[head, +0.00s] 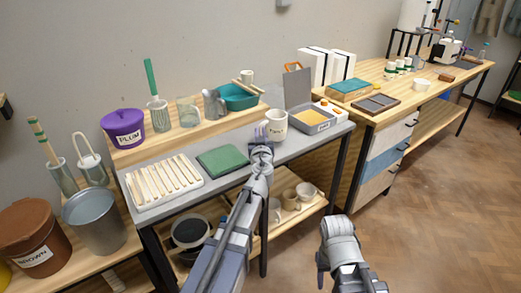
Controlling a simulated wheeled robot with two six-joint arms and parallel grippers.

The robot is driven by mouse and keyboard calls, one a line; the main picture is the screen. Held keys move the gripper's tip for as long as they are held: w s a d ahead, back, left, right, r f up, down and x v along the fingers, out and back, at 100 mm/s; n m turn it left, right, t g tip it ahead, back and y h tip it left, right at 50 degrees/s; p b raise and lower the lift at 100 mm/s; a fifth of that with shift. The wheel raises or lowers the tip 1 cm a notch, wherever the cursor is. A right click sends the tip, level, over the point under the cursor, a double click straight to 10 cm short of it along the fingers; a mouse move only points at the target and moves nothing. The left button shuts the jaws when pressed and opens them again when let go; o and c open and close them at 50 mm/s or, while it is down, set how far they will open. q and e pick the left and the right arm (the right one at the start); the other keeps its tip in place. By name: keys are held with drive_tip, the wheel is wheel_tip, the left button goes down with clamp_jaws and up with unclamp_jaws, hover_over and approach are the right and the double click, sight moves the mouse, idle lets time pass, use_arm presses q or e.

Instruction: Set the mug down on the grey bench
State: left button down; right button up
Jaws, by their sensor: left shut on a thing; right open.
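A cream mug (277,128) with dark marks on its side is in the jaws of my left gripper (262,136). The gripper is shut on it at the mug's left side. The mug appears over the grey bench (240,142), between the green mat and the open grey case. I cannot tell whether its base touches the bench top; my gripper and arm hide part of the area below it. My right gripper (321,268) is open and empty, low in the picture over the floor, away from the bench.
A green mat (222,159), a white slatted rack (163,180) and an open grey case (313,121) stand on the bench. A raised wooden shelf behind holds a purple tub (124,128) and a teal bin (239,97). More mugs (290,199) stand on the lower shelf.

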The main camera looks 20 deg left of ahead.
use_arm(q)
wheel_tip(320, 180, down, 4)
drive_tip(key=b, duration=0.3)
drive_tip(key=shift+r, duration=0.15)
drive_tip(key=shift+b, duration=0.3)
drive_tip(key=shift+f, duration=0.2)
drive_tip(key=c, duration=0.9)
unclamp_jaws()
drive_tip(key=shift+r, duration=0.1)
drive_tip(key=shift+r, duration=0.1)
